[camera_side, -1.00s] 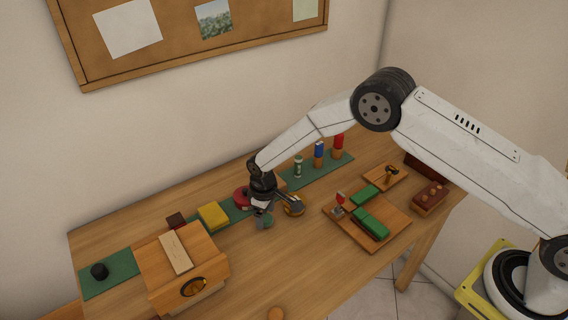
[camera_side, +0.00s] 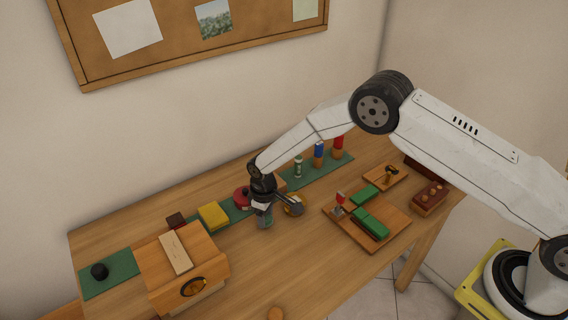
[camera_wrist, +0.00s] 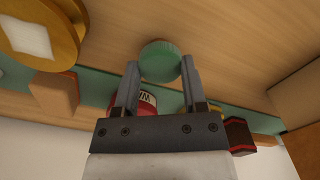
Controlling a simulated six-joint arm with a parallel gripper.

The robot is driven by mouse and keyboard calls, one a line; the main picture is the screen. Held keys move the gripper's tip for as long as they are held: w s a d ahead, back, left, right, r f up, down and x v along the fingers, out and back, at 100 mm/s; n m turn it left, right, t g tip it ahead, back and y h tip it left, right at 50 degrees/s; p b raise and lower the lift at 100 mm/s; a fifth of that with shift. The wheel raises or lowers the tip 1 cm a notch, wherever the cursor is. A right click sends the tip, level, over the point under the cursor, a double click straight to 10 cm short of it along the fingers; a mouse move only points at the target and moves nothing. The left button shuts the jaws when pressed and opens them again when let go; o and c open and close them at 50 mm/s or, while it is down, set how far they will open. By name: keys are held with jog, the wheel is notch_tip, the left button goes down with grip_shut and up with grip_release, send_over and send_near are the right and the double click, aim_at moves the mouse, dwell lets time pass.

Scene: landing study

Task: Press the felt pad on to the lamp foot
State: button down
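The green round felt pad (camera_wrist: 160,62) sits between my gripper's fingertips in the wrist view, with a finger against each side. In the side view the pad (camera_side: 265,223) shows as a small green patch below my gripper (camera_side: 265,215), low over or on the bare table; I cannot tell if it touches the wood. My gripper (camera_wrist: 160,72) is shut on it. A round brass piece with a white patch, seemingly the lamp foot (camera_wrist: 62,50), is to the left in the wrist view. In the side view the lamp foot (camera_side: 294,207) is just right of my gripper, partly hidden by it.
A red tin (camera_side: 241,198) and a yellow block (camera_side: 213,216) stand on a green strip behind. A wooden box (camera_side: 160,262) is at the left. A board with green blocks (camera_side: 370,223) lies at the right. The table's front middle is mostly free.

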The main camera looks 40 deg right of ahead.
jog(key=shift+r, duration=0.25)
jog(key=shift+r, duration=2.3)
jog(key=c, duration=0.8)
grip_release()
grip_shut()
